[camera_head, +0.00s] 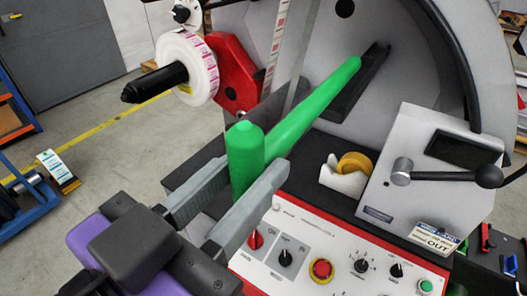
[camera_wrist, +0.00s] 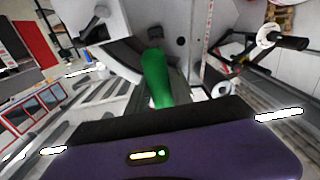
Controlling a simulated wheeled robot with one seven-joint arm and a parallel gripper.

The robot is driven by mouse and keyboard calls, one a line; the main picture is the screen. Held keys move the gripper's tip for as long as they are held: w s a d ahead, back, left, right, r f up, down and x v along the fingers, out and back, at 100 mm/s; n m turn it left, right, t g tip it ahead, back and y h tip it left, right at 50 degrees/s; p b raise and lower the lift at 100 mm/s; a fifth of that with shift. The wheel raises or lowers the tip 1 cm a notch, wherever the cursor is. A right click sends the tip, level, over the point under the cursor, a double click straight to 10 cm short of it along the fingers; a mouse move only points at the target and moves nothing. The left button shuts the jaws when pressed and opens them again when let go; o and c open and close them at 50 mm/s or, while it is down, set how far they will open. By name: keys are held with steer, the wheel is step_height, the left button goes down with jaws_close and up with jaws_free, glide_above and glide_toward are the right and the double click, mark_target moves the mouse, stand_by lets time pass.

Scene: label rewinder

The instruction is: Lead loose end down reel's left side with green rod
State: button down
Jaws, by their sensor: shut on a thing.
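The green rod (camera_head: 315,100) has a thick upright grip end held by my gripper (camera_head: 251,172), whose two grey fingers are shut on it. Its long shaft slants up and right, with the tip in front of the grey round panel. The rod also shows in the wrist view (camera_wrist: 157,75), pointing away from the gripper. The reel of labels (camera_head: 203,66) is white with pink marks and sits on a black spindle at the upper left. A printed label strip (camera_head: 277,42) hangs to the right of the reel, left of the rod's tip. Its lower end is hard to make out near the red bracket.
A red bracket (camera_head: 233,72) stands beside the reel. Below the rod is a control panel (camera_head: 335,262) with knobs and a red stop button. A tape dispenser (camera_head: 346,172) and a grey box with a lever (camera_head: 425,175) are at the right.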

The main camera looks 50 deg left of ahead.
steer(key=p+v, duration=0.1)
steer(key=v, duration=1.4)
steer(key=shift+s, duration=0.2)
steer(key=shift+s+d, duration=0.1)
stand_by(0.4)
